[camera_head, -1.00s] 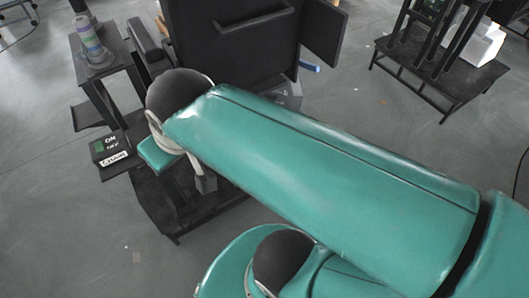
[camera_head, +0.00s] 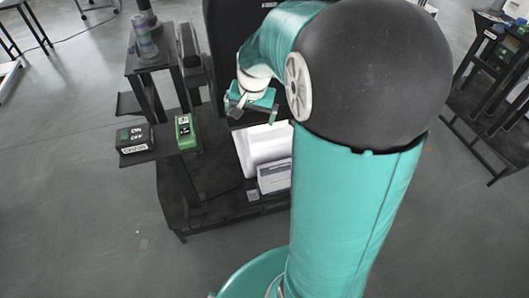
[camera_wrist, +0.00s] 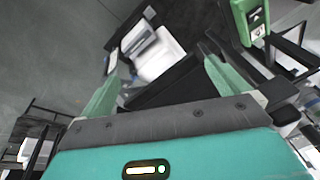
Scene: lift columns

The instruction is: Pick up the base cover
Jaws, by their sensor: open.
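A white rounded piece (camera_head: 262,146) lies on the low black platform of the workstation in the head view. It may be the base cover, but I cannot tell for certain. A white piece also shows in the wrist view (camera_wrist: 160,56), beyond the fingers. My gripper (camera_head: 254,112) is above and a little left of the white piece in the head view, apart from it. The two green fingers stand wide apart in the wrist view (camera_wrist: 158,80), with nothing held between them. My arm hides the right part of the workstation.
A light grey box (camera_head: 273,177) lies in front of the white piece. A green box (camera_head: 185,131) and a black ON/OFF box (camera_head: 134,139) sit on the left shelf. A bottle (camera_head: 146,40) stands on a black stand. Open grey floor lies in front.

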